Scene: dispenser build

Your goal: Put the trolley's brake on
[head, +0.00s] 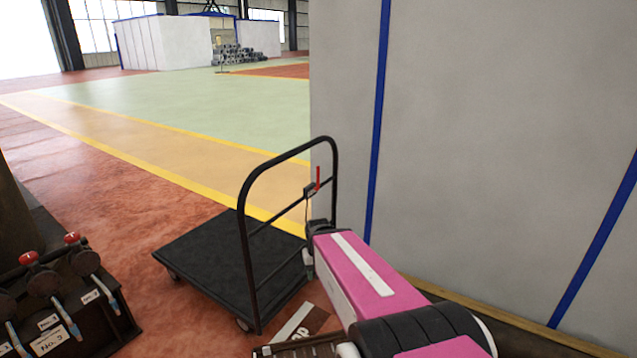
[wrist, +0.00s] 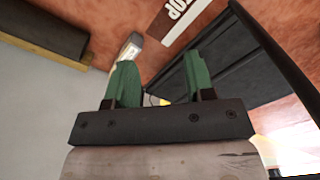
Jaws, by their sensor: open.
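The trolley is a flat cart with a black deck (head: 215,255) and a black tube handle (head: 247,250) rising at its near right side. A small red lever (head: 317,178) stands upright on a dark bracket at the handle's crossbar; I take it for the brake. In the wrist view my gripper (wrist: 159,62) has two green fingers spread apart with nothing between them. The handle tube (wrist: 275,52) runs past on the right there, apart from the fingers. The red lever does not show in the wrist view. In the head view my pink arm hides part of the area right of the handle.
A white wall panel (head: 480,120) with blue strips stands close on the right. A lever box (head: 75,300) with red knobs is at the lower left. A printed floor sign (head: 300,322) lies near the trolley. Open floor stretches behind the trolley.

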